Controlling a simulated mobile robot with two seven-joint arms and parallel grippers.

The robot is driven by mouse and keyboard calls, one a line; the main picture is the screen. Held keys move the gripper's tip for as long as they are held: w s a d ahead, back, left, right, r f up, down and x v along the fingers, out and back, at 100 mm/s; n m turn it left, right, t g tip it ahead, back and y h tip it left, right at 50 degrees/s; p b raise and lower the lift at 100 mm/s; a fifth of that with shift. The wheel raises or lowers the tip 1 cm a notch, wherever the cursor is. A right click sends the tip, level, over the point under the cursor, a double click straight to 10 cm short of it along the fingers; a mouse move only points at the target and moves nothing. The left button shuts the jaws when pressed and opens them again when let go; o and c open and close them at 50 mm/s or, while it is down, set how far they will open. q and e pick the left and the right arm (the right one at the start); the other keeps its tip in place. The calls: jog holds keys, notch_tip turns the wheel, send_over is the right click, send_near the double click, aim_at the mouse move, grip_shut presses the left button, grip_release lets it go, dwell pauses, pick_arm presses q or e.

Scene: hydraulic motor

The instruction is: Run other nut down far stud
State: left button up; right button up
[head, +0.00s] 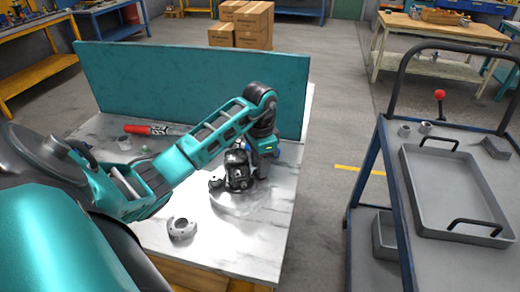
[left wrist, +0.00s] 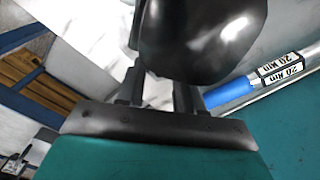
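The hydraulic motor (head: 238,178), a dark assembly on a round plate (head: 250,203), stands on the white-topped table. My left gripper is at the motor's back right side in the head view, its fingertips hidden there. In the left wrist view its two fingers (left wrist: 157,92) stand apart, and their tips pass behind a large glossy black rounded body (left wrist: 200,35). Whether they hold anything is hidden. I cannot make out the nuts or the far stud. My right gripper is not in view.
A grey notched ring part (head: 182,229) lies on the table's front. A red-handled tool (head: 150,130) lies at the back left, before a teal panel (head: 190,85). A tube marked 20 Nm (left wrist: 275,75) is close to the gripper. A trolley (head: 450,200) stands right.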

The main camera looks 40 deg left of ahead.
pick_arm(q)
jog(key=n, duration=0.2)
jog(key=shift+d+n, duration=0.15)
jog(key=shift+n, duration=0.75)
jog(key=shift+c, duration=0.2)
grip_shut()
jog(key=shift+m, duration=0.7)
jog(key=shift+o, duration=0.2)
grip_release()
jog(key=shift+r, duration=0.15)
